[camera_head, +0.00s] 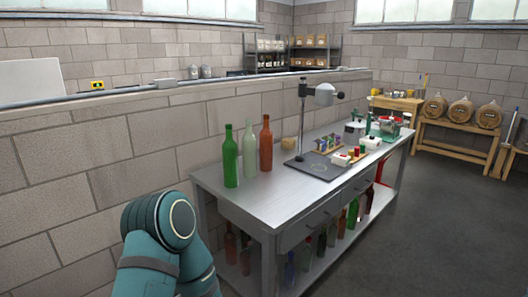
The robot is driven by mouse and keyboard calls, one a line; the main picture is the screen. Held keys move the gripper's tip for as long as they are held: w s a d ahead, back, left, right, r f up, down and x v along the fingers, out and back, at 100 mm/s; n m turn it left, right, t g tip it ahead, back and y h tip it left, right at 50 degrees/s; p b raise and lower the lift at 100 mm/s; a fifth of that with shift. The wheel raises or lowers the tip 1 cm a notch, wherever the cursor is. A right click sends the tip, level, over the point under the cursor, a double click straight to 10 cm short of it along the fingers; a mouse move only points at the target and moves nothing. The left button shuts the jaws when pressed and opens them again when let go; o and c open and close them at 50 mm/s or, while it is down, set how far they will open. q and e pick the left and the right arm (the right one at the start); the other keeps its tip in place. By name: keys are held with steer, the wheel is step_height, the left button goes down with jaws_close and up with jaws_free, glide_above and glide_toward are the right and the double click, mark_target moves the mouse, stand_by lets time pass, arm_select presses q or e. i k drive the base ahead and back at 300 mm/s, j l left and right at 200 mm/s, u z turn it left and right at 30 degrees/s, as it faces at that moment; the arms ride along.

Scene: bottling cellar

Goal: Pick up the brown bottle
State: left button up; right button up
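The brown bottle (265,150), reddish brown, stands upright on the metal workbench (233,199), near the wall side. It is the rightmost of three bottles in a row. A pale green bottle (249,155) stands just left of it and a dark green bottle (230,162) stands further left. My teal arm rises at the lower left, in front of the bench's near end, but its gripper does not show. My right gripper is not in view either.
A black stand with a grey head (324,95) rises beyond the bottles on a dark base plate (314,166). A cork-coloured block (288,142) lies near the wall. Several bottles stand on the lower shelf. Barrels (461,111) sit at the far right. Grey floor (420,230) is clear at right.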

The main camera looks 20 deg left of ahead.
mark_target(266, 136)
steer(key=i+l+u, duration=0.55)
steer(key=u, duration=0.25)
steer(key=i+l+u, duration=0.15)
steer(key=l+u, duration=0.25)
steer(key=i+l+u, duration=0.1)
steer(key=l+u, duration=0.25)
steer(key=l, duration=0.2)
steer(key=l+u, duration=0.45)
steer(key=l, duration=0.5)
